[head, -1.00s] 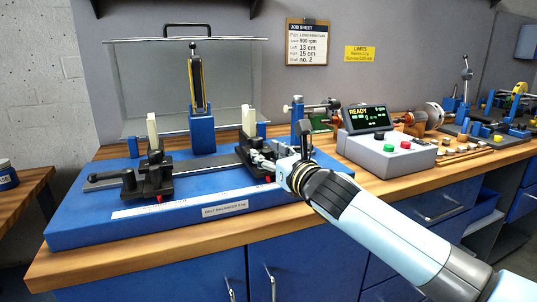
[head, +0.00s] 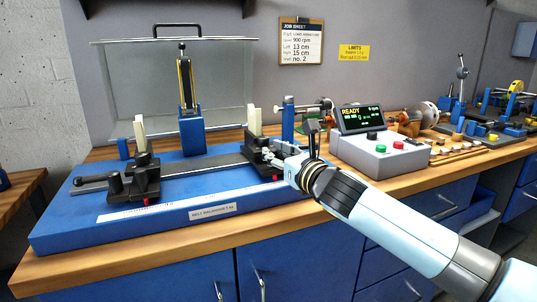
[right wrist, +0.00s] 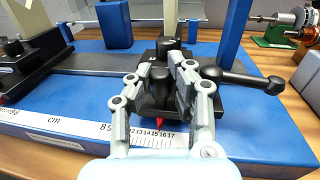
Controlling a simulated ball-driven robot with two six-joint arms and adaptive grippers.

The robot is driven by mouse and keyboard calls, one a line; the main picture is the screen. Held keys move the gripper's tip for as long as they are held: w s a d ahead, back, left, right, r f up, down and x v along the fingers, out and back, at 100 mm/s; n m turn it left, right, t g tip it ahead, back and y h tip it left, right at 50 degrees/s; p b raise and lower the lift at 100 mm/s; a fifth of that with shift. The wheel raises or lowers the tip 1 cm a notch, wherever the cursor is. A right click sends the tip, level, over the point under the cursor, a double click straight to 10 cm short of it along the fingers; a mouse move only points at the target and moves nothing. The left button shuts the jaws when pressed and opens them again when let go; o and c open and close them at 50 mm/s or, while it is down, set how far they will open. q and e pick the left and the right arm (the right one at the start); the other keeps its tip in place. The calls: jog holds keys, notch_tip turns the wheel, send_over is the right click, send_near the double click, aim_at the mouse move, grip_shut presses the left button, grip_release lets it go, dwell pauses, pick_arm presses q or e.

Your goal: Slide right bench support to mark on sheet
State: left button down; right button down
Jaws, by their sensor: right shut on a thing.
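The right bench support (head: 262,152) is a black carriage with a pale upright on the blue balancer base's rail. My right gripper (right wrist: 157,92) is shut on the support's black knob (right wrist: 160,78), with a finger on each side. A red pointer (right wrist: 160,122) under the support stands above the white cm scale (right wrist: 118,135), around 15 to 16; the fingers crowd it and the exact mark is unclear. The job sheet (head: 301,41) reads left 13 cm, right 15 cm. The left support (head: 132,178) stands further left. My left gripper is out of view.
A black lever (right wrist: 245,80) sticks out to the right of the held support. A blue post (head: 287,122) with a rod stands behind it. The control box (head: 378,155), showing READY, is to the right. The rail (head: 205,162) between the supports is clear.

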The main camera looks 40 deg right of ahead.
jog(key=shift+a, duration=0.2)
jog(key=c, duration=1.2)
grip_release()
jog(key=shift+o, duration=0.2)
jog(key=s+a, duration=0.1)
jog(key=s, duration=1)
jog(key=shift+s, duration=0.4)
